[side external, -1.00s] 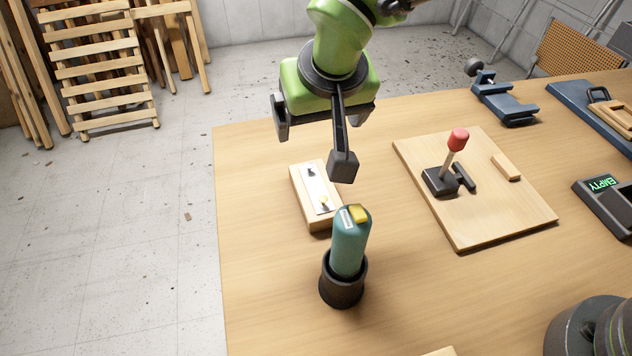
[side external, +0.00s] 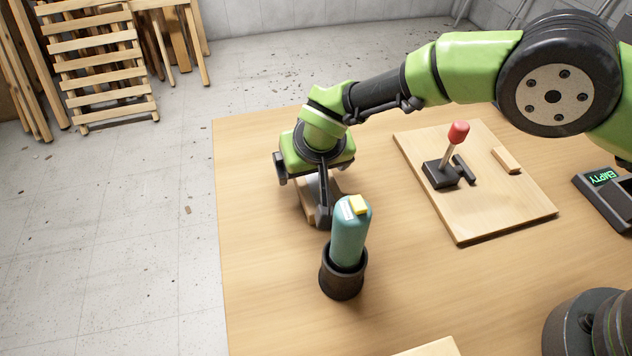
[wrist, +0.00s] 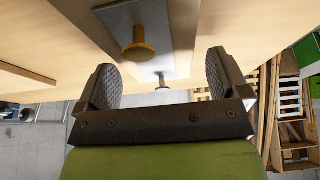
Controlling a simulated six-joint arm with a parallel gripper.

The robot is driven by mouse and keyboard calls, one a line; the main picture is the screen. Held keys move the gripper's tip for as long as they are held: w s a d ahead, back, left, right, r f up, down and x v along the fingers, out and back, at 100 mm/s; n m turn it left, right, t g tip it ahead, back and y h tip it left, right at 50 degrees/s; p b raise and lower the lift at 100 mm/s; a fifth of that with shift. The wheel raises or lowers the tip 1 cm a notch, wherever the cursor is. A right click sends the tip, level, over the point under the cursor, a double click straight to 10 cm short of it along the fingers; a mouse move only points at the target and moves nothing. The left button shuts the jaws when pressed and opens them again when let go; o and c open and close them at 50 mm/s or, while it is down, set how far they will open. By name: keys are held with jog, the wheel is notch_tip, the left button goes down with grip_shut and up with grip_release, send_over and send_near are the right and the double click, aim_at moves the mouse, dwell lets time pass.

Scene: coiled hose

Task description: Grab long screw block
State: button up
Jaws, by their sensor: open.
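The screw block (side external: 308,200) is a wooden block with a pale plate, lying on the table. In the side view my gripper (side external: 302,193) is low over it and hides most of it. In the wrist view the block's grey plate (wrist: 175,62) shows with a yellow-headed screw (wrist: 138,48) and a smaller metal screw (wrist: 162,82). My gripper (wrist: 163,80) is open, its two dark ridged pads apart, with the small screw between them in the picture. Whether the pads touch the block cannot be told.
A teal cylinder with a yellow top (side external: 350,230) stands in a black cup (side external: 342,278) close beside my near finger. A board with a red-knobbed lever (side external: 457,134) lies to the right. The table's left edge is near. The front left table is clear.

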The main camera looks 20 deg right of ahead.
jog(key=shift+w+f, duration=0.15)
jog(key=shift+f, duration=0.2)
jog(key=c, duration=1.1)
